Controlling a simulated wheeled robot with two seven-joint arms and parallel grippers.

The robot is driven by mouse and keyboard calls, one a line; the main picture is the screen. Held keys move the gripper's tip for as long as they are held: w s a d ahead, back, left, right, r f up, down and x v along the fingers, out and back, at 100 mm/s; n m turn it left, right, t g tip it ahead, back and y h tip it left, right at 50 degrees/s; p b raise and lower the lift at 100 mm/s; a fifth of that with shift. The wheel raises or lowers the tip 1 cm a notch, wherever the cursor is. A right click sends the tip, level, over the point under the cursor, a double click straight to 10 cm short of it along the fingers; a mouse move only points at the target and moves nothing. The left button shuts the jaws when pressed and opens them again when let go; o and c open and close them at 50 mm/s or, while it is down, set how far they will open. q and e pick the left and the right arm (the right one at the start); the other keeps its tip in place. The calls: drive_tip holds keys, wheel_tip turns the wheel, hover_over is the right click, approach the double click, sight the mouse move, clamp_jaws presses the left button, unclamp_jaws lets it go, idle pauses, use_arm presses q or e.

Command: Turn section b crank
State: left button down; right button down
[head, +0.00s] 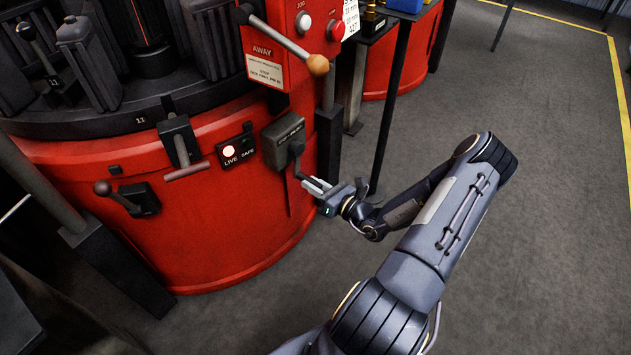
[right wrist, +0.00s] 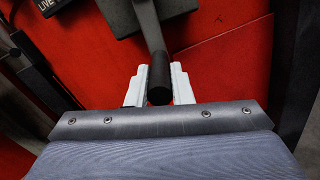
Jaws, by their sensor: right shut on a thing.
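A crank with a dark grey arm and a black grip (right wrist: 159,78) hangs down from a grey box (head: 285,138) on the front of the red machine. The lettering on the box is too small to read. My right gripper (head: 312,184) is at the lower end of this crank. In the right wrist view its two pale fingers (right wrist: 158,85) stand on either side of the black grip and are shut on it. The crank arm (right wrist: 148,25) runs up from the grip to the box. My left gripper is not in view.
A LIVE/SAFE panel (head: 236,151) with a lit lamp is left of the box. A second dark handle (head: 128,199) and a T-shaped lever (head: 182,150) are farther left. A long lever with a tan knob (head: 318,65) juts out above. Open grey floor (head: 540,200) lies right.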

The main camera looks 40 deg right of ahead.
drive_tip(key=a+r+m+p, duration=0.3)
drive_tip(key=r+m+p, duration=0.4)
drive_tip(key=m+p, duration=0.3)
drive_tip(key=s+a+r+m+p, duration=0.1)
drive_tip(key=a+r+m+p, duration=0.3)
drive_tip(key=r+m+p, duration=0.3)
drive_tip(key=shift+m+p, duration=1.7)
drive_tip(key=shift+m, duration=0.5)
drive_tip(key=shift+s, duration=0.1)
drive_tip(key=c, duration=1.3)
unclamp_jaws()
drive_tip(key=shift+s, duration=0.1)
